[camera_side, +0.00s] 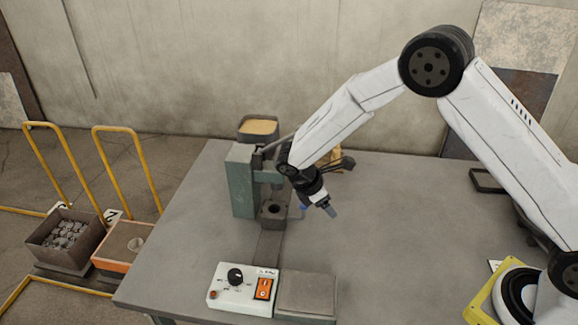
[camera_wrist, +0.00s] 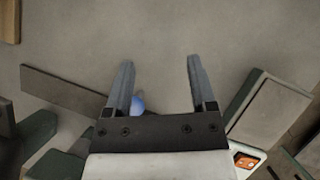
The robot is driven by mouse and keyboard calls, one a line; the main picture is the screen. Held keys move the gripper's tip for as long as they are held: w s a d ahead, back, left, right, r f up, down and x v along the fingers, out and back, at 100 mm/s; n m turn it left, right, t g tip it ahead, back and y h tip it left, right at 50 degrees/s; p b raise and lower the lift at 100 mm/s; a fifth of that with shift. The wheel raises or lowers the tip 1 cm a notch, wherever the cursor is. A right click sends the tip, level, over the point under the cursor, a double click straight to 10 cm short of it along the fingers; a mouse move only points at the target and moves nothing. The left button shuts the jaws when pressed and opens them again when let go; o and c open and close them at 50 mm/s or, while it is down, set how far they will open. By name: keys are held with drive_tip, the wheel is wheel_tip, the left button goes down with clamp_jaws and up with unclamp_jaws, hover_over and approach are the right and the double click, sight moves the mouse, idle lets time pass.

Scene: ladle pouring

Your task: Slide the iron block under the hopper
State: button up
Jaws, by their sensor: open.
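The hopper (camera_side: 258,127) is a dark open box of tan sand on top of a green machine (camera_side: 242,180) at the back of the table. A dark block with a round hole in its top (camera_side: 272,213), which looks like the iron block, stands upright at the machine's front, below its green head. My gripper (camera_side: 318,211) is just right of the block, tilted downward and apart from it as far as I can see. In the wrist view the two fingers (camera_wrist: 157,66) are spread with nothing between their tips. I cannot clearly identify the block there.
A dark strip (camera_side: 267,246) runs from the block toward the front. A white control box (camera_side: 235,287) with a knob and orange switch stands there, beside a grey slab (camera_side: 306,290). The table right of my gripper is mostly clear. Bins (camera_side: 68,237) stand left on the floor.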

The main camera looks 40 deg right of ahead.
drive_tip(key=d+n+h, duration=0.1)
drive_tip(key=h, duration=0.2)
wheel_tip(320, 180, up, 3)
drive_tip(key=n+t+h, duration=0.6)
drive_tip(key=n+t, duration=0.1)
drive_tip(key=t, duration=0.4)
hover_over(303, 209)
drive_tip(key=shift+s+d+r, duration=0.1)
drive_tip(key=shift+d+r, duration=0.1)
drive_tip(key=shift+d, duration=0.15)
drive_tip(key=shift+a+r+t, duration=0.1)
drive_tip(key=shift+a+t, duration=0.3)
drive_tip(key=shift+f, duration=3.35)
drive_tip(key=shift+w+d+f, duration=0.2)
drive_tip(key=shift+w, duration=0.05)
drive_tip(key=shift+x, duration=1.35)
